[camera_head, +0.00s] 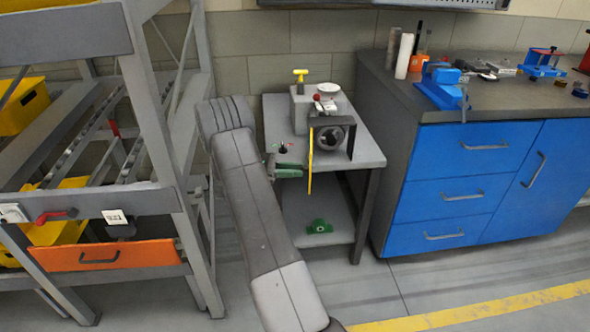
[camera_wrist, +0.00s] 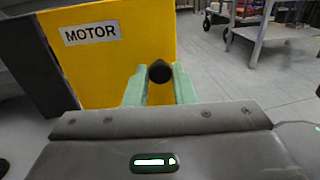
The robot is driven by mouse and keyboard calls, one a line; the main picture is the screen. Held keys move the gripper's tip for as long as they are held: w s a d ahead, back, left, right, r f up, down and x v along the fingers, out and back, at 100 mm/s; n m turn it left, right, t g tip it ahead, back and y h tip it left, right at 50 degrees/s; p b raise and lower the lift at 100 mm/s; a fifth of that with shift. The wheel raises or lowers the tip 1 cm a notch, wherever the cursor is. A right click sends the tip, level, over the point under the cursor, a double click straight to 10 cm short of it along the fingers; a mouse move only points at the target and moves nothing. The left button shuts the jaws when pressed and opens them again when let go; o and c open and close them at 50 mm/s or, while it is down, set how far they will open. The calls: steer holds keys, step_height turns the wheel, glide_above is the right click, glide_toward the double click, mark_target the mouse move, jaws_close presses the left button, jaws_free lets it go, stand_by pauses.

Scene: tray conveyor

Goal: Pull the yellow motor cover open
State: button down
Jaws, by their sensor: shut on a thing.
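The yellow motor cover (camera_head: 310,165) shows almost edge-on in the head view, at the left side of a dark housing (camera_head: 353,137). It stands out from the housing, and a round grey part (camera_head: 331,138) inside is visible. In the wrist view the yellow cover (camera_wrist: 115,68) fills the upper left, with a MOTOR label (camera_wrist: 91,34). My gripper (camera_head: 298,168) is at the cover's left face. In the wrist view my gripper (camera_wrist: 159,84) has its green fingers shut on the cover's black knob (camera_wrist: 160,71).
The housing stands on a grey table (camera_head: 370,151) with a white dish (camera_head: 328,88) and a yellow-topped valve (camera_head: 300,75) behind. A green part (camera_head: 319,226) lies on the lower shelf. A blue cabinet (camera_head: 465,185) stands right, a grey rack (camera_head: 150,120) left. Floor in front is clear.

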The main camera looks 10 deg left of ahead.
stand_by(0.3)
steer(key=c, duration=1.2)
jaws_free()
steer(key=shift+c, duration=0.2)
step_height(320, 180, up, 10)
steer(key=p, duration=0.1)
steer(key=shift+p, duration=0.35)
